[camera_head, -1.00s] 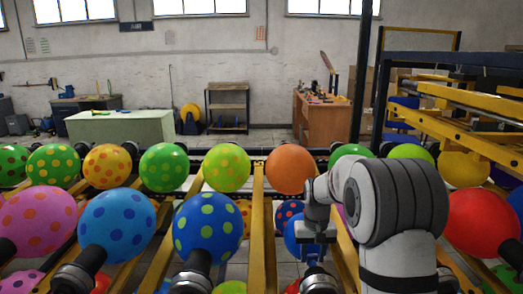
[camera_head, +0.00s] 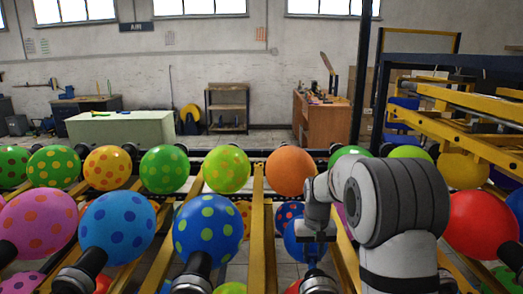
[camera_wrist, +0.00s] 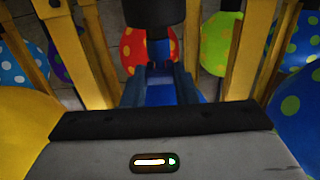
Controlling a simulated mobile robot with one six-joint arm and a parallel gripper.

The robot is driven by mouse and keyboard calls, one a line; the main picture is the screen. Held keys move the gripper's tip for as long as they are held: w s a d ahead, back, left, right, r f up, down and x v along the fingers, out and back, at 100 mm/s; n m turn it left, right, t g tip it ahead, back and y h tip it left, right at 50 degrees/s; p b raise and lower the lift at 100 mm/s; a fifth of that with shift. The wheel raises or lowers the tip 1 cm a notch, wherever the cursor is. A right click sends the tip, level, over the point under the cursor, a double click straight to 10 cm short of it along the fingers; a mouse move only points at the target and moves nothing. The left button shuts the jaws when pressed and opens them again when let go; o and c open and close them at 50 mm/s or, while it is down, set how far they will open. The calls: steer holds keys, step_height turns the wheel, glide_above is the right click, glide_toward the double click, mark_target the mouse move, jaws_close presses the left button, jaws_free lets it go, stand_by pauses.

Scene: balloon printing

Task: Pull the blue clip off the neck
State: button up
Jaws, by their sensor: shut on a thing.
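My gripper (camera_wrist: 160,85) points at a dark round holder (camera_wrist: 155,12) in the wrist view. Its two blue-grey fingers are shut on the blue clip (camera_wrist: 160,94), which shows between them below the holder. The exact contact between clip and neck is too dark and small to tell.
A red balloon with yellow dots (camera_wrist: 132,48) and a green dotted balloon (camera_wrist: 217,42) flank the fingers in the wrist view. Yellow rails (camera_head: 258,235) run beside my gripper. A blue balloon with green dots (camera_head: 208,225) is to the left, a red balloon (camera_head: 477,222) to the right.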

mark_target(313, 254)
steer(key=shift+r+p, duration=3)
steer(key=shift+r, duration=1.4)
steer(key=shift+f, duration=0.1)
